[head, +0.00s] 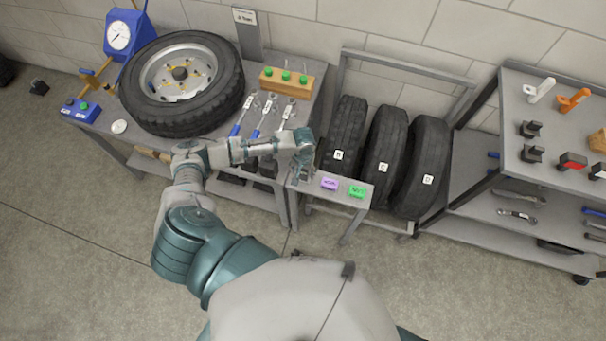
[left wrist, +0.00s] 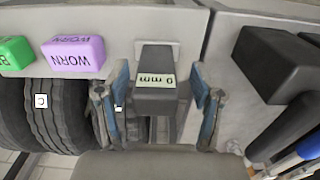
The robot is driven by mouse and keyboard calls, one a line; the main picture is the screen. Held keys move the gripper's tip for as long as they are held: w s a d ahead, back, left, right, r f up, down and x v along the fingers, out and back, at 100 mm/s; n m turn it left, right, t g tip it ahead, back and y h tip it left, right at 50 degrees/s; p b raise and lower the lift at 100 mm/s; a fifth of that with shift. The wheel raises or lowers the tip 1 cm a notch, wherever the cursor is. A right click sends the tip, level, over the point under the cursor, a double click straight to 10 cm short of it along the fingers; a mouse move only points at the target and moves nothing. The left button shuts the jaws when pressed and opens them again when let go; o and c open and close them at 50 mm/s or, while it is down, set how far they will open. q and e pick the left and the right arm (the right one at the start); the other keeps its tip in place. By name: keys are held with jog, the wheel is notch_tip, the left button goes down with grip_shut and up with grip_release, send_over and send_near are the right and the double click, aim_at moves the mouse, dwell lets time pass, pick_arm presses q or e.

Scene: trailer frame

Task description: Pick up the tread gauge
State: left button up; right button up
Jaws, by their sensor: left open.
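The tread gauge (left wrist: 155,80), a dark grey block with a pale "0 mm" label, sits near the edge of a grey surface in the left wrist view. My left gripper (left wrist: 160,92) is open, with one blue-grey finger on each side of the gauge. Small gaps seem to show between the fingers and the block; contact is not clear. In the head view my left gripper (head: 305,160) is over the left end of the small grey stand (head: 330,200), and it hides the gauge there. My right gripper is not in view.
A purple "WORN" block (head: 329,183) and a green block (head: 357,191) lie on the stand. Labelled tyres (head: 385,150) stand behind it. The bench at left holds a wheel (head: 180,80) and blue-handled tools (head: 265,115). A shelf (head: 555,150) stands at right.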

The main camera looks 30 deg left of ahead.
pick_arm(q)
jog(key=shift+d+f, duration=0.25)
jog(key=shift+f, duration=0.75)
jog(key=shift+c, duration=0.3)
jog(key=shift+a, duration=0.15)
jog(key=c, duration=1.2)
jog(key=shift+r, duration=0.1)
